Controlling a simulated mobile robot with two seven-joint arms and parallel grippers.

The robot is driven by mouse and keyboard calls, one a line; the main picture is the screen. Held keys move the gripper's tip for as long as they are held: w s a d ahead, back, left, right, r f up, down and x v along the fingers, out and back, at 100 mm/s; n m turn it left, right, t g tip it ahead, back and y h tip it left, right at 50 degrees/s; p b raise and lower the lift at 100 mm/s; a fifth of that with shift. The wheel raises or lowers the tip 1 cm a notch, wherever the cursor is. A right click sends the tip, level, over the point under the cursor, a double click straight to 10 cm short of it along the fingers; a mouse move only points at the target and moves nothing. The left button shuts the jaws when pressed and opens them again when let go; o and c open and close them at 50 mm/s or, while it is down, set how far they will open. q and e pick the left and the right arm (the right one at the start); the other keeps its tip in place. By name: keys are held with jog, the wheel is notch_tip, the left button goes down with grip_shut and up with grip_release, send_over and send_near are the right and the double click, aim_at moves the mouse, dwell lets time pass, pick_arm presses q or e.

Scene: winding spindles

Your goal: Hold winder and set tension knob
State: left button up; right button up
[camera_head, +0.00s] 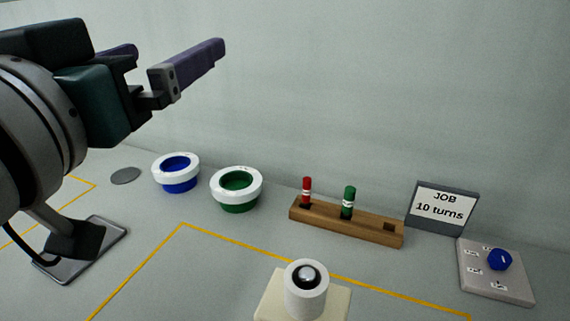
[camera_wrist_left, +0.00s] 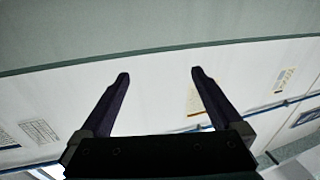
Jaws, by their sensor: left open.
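The tension knob (camera_head: 499,260) is blue and sits at the upper right of a grey panel (camera_head: 485,288) with small labels, at the far right in the head view. A white cylinder with a dark, shiny-centred top (camera_head: 306,291) stands on a cream block at the bottom middle; I cannot tell if this is the winder. My left gripper (camera_head: 175,48) is open and empty, raised at the upper left, well away from the knob and the cylinder. Its two dark purple fingers stand apart in the left wrist view (camera_wrist_left: 160,74), with nothing between them. My right gripper is not in view.
A blue-lined white ring (camera_head: 176,160) and a green-lined one (camera_head: 236,178) stand at the back. A wooden rack (camera_head: 365,230) holds red and green spindles. A sign (camera_head: 444,207) reads "JOB 10 turns". A dark block on a plate (camera_head: 110,235) is partly behind my arm.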

pick_arm(q)
jog(key=d+r+m+t+h, duration=0.2)
jog(key=d+r+m+h, duration=0.3)
jog(key=d+r+h, duration=0.35)
jog(key=s+d+r+m+g+h, duration=0.2)
jog(key=s+d+m+g+h, duration=0.5)
jog(key=d+m+g+h, duration=0.55)
jog(key=m+g+y, duration=0.4)
jog(key=g+y, duration=0.5)
jog(key=y, duration=0.8)
send_near(299, 272)
jog(key=shift+n, duration=0.25)
jog(key=x, duration=0.4)
jog(key=shift+w+d+f, duration=0.1)
jog(key=shift+d+f, duration=0.1)
jog(key=shift+f, duration=0.2)
jog(key=shift+a+f+y, duration=0.2)
jog(key=shift+a+y, duration=0.1)
jog(key=shift+y, duration=0.1)
jog(key=x, duration=0.9)
jog(key=shift+d+f, duration=0.1)
jog(key=shift+f, duration=0.25)
grip_shut()
